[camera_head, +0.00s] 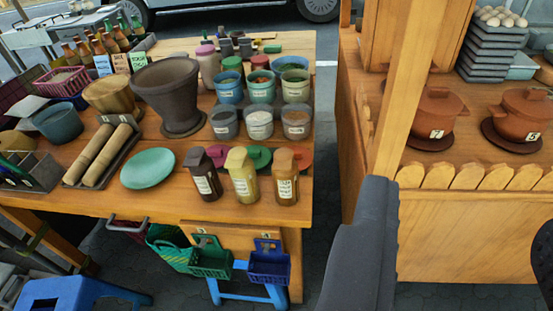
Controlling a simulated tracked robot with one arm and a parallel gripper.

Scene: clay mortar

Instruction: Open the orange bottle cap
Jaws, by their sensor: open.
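The orange-brown bottle (285,190) with a white label stands upright near the front right of the wooden table. Its orange cap (285,159) is on top. A yellow bottle (243,185) and a dark brown bottle (203,183) stand in a row to its left, each capped. My gripper (462,213) is open; one dark finger shows right of the table and part of the other at the right edge. Nothing shows between the fingers, and they are apart from the bottles.
Small labelled cups (260,124), coloured lids and a large dark mortar (175,90) crowd the table behind the bottles. A green plate (148,168) lies to the left. A wooden post (405,90) and a counter with lidded brown pots (433,108) stand right, across a gap.

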